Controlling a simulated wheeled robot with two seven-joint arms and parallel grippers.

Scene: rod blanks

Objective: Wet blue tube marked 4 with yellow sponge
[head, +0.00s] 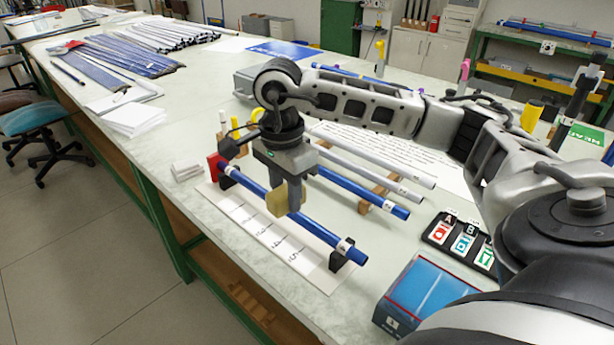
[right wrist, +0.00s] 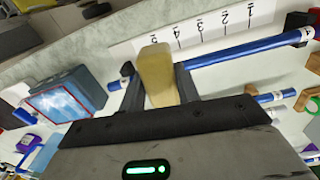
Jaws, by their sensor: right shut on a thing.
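My right gripper (head: 284,198) is shut on a yellow sponge (head: 276,204), which also shows between the fingers in the right wrist view (right wrist: 156,72). My left gripper is not in view.
A numbered white strip (head: 245,217) lies beside the tube. A blue tub (head: 424,284) stands at the front right. Another blue tube (head: 365,194) and white rods (head: 375,176) rest on wooden supports behind. A black tray with lettered cards (head: 437,233) lies right.

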